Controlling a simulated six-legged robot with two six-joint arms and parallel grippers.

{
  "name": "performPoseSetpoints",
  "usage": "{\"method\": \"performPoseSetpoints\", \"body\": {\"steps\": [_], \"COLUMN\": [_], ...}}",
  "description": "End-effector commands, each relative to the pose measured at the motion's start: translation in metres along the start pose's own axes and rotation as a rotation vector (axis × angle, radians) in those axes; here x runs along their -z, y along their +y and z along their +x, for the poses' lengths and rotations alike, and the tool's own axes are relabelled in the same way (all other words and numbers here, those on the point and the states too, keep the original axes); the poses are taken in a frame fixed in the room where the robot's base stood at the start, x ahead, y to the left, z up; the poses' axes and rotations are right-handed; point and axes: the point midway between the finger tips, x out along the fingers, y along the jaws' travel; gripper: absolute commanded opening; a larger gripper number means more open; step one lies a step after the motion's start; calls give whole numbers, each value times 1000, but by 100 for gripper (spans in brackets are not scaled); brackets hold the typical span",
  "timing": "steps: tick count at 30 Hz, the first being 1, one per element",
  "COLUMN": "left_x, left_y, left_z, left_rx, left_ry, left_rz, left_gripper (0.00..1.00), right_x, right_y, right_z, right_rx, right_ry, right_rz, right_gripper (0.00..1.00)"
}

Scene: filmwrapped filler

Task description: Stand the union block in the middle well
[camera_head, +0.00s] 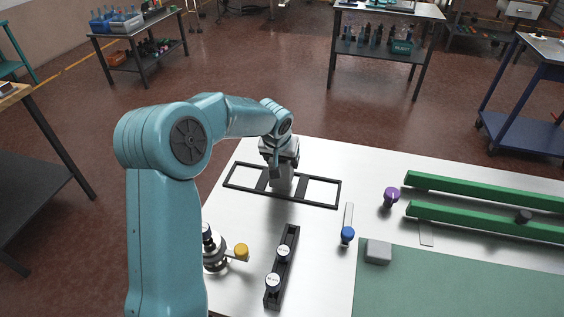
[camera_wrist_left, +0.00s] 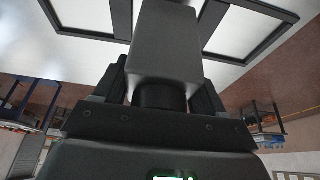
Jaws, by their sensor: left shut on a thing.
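My left gripper (camera_head: 280,163) is shut on a grey block, the union block (camera_head: 282,181), and points down over the black three-well frame (camera_head: 311,203) on the white table. The block is at the middle well, between the two dividers. I cannot tell whether its lower end touches the table. In the left wrist view the block (camera_wrist_left: 165,45) shows a dark round neck between the fingers of the left gripper (camera_wrist_left: 162,88). The frame (camera_wrist_left: 262,33) shows behind it, with bright wells on both sides. My right gripper is out of view.
A black rack (camera_head: 291,243) with white-topped pieces stands nearer. A blue-knobbed piece (camera_head: 347,236), a purple-knobbed piece (camera_head: 391,196) and green rails (camera_head: 480,191) lie right. Another grey block (camera_head: 378,252) sits on the green mat (camera_head: 460,285). A yellow-knobbed fixture (camera_head: 241,250) stands beside my left arm.

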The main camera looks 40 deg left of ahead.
Motion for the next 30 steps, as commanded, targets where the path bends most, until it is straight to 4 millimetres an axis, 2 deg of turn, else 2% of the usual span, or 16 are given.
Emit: {"method": "performPoseSetpoints", "body": {"steps": [4, 15, 16, 18, 26, 30], "left_x": [-4, -6, -7, -6, -6, -5], "left_y": [0, 0, 0, 0, 0, 0], "left_z": [11, 15, 16, 15, 15, 8], "left_rx": [-1, -1, -1, -1, 0, 0], "left_ry": [3, 4, 0, 0, 0, 2], "left_rz": [0, 0, 1, 1, 1, 0], "left_gripper": [0, 0, 74, 96, 96, 96], "right_x": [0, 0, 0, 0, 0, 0], "right_y": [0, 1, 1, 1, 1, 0], "right_z": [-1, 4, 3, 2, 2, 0], "right_rx": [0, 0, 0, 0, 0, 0], "right_ry": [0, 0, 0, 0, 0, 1], "right_rz": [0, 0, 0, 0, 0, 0], "right_gripper": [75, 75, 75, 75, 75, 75]}}
